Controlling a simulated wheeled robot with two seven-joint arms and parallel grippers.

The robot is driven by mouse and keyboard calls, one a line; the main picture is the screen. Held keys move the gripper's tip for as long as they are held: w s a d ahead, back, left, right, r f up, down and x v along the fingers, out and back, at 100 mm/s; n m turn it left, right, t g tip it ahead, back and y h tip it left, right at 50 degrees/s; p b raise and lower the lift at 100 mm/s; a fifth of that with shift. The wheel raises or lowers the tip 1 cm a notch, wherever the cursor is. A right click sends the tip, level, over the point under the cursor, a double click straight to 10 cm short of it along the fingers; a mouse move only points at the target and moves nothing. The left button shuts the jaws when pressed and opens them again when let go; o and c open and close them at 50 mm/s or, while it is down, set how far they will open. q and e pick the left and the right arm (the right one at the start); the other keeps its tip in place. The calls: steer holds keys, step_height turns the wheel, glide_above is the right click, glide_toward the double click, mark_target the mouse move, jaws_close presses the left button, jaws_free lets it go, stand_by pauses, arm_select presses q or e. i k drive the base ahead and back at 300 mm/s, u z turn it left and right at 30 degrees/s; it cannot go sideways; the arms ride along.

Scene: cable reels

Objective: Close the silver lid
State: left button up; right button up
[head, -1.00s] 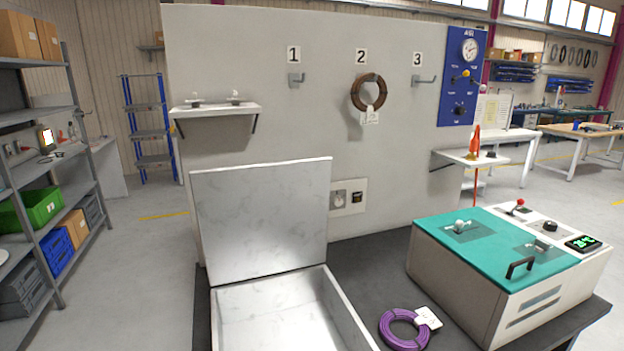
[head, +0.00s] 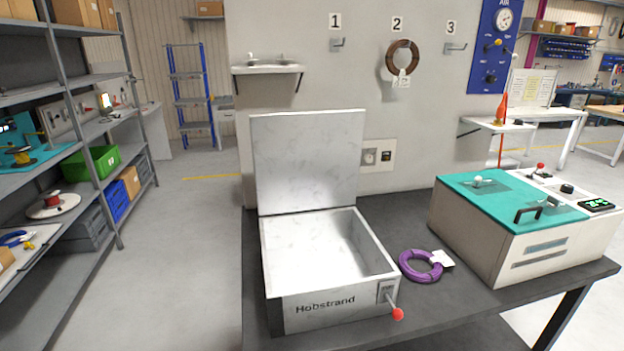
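The silver lid (head: 308,160) stands upright and open at the back edge of the silver box (head: 277,296). The box is marked "Hobstrand" and looks empty inside. A small lever with a red knob (head: 397,313) sticks out at the front right corner of the box. Neither of my grippers shows in the head view.
A purple cable coil (head: 409,271) with a white tag lies on the dark table (head: 465,300) right of the box. A teal-topped machine (head: 485,212) stands further right. A brown coil (head: 390,57) hangs on hook 2. Shelves (head: 110,220) stand at the left.

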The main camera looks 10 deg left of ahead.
mark_target(310, 160)
steer(key=k, duration=1.1)
steer(key=u, duration=1.3)
steer(key=i, duration=5.4)
steer(key=z, duration=4.6)
steer(key=i, duration=0.1)
steer(key=u, duration=0.45)
